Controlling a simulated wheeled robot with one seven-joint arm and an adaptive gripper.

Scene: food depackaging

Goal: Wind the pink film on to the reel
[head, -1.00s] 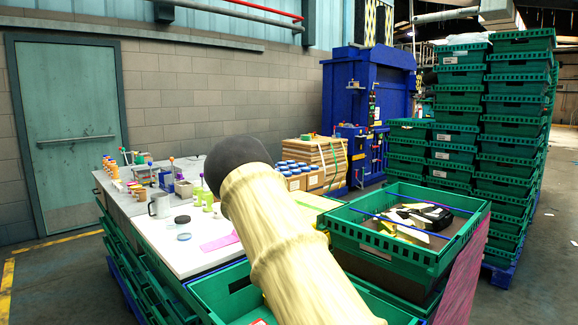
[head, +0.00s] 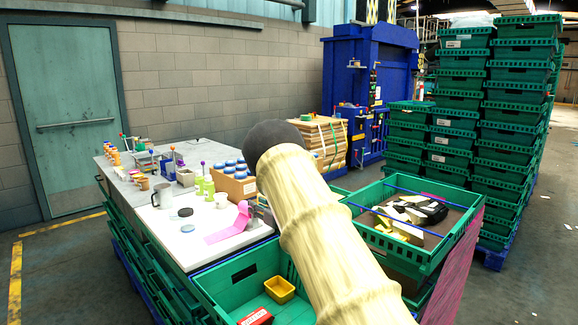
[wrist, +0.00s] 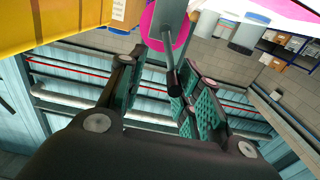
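The pink film (head: 228,228) lies on the white board in the head view. Its far end rises to a small reel beside the arm. In the wrist view the pink reel (wrist: 158,36) is at the top, with a grey crank arm and a dark crank handle (wrist: 174,80) in front of it. My gripper (wrist: 160,72) shows two fingers with teal pads, spread apart. The handle's end hangs between them, close to the right finger; I cannot tell whether they touch. In the head view my cream arm with its dark end hides the gripper.
A green crate (head: 222,288) in front of the board holds a yellow tub (head: 280,289) and a red box (head: 256,316). Another green crate (head: 385,248) with packaging stands to the right.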

